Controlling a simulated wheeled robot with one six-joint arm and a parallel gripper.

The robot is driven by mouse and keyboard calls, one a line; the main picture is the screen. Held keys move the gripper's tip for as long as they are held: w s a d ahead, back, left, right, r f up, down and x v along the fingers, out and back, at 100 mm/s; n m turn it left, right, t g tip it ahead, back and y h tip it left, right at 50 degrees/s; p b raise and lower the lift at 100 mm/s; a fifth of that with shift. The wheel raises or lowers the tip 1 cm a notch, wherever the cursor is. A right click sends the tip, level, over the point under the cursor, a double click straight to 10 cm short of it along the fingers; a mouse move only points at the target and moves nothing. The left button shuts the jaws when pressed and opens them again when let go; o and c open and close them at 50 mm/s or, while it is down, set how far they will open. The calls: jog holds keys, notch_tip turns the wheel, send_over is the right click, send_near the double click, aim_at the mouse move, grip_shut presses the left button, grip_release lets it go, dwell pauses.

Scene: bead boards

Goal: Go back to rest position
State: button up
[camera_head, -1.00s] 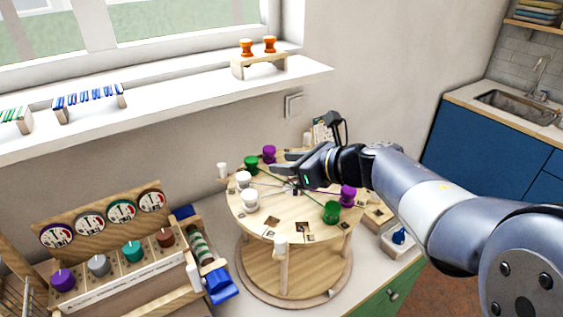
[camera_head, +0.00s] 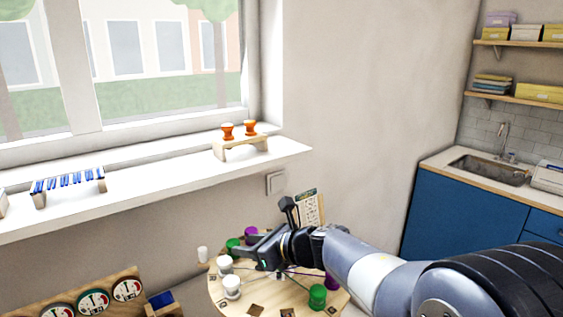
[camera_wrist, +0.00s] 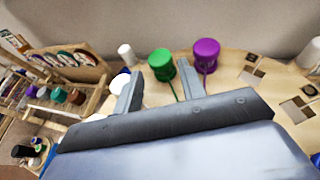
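My gripper (camera_head: 243,250) is above the round wooden board (camera_head: 262,300) in the head view. In the wrist view my gripper (camera_wrist: 159,88) has its two fingers apart, with nothing visible between them. A green spool (camera_wrist: 161,65) and a purple spool (camera_wrist: 206,54) stand on the board beyond the fingers, with thread running from them. In the head view two white spools (camera_head: 232,286) are near the left edge and a green spool (camera_head: 318,297) is in front of my arm. My arm partly hides a purple spool (camera_head: 331,281).
A window ledge (camera_head: 150,185) with two orange spools on a wooden stand (camera_head: 241,149) is behind. A rack of round dials (camera_head: 93,301) is at lower left. A printed card (camera_head: 308,207) stands behind my wrist. A blue cabinet (camera_head: 455,225) is at right.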

aim_at(233, 241)
jog(key=x, duration=0.6)
jog(key=shift+w+a+f, duration=0.1)
jog(key=shift+a, duration=0.05)
jog(key=r, duration=0.1)
jog(key=r+p, duration=0.1)
jog(key=r, duration=0.1)
jog(key=shift+d, duration=0.2)
jog(key=shift+r, duration=0.2)
